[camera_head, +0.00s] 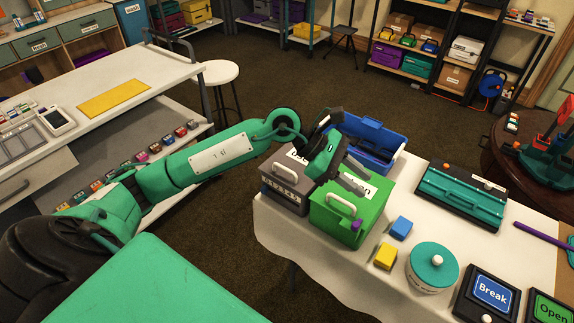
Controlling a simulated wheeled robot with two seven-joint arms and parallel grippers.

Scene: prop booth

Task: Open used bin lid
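A grey bin (284,194) with a white handle on its front stands at the table's left edge. A green bin (338,222), also with a white handle, stands just right of it. Both appear to have their lids down. Their white labels are partly covered by my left gripper, so I cannot read which is the used bin. My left gripper (358,175) hangs over the green bin's top, with its two grey fingers apart and nothing between them. I cannot tell whether a finger touches the lid. My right gripper is not in view.
An open blue toolbox (371,142) stands behind the bins. Blue (401,228) and yellow (386,257) blocks, a teal-lidded round tin (432,267) and a teal case (462,196) share the white table (300,240). A white stool (218,73) stands behind my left arm.

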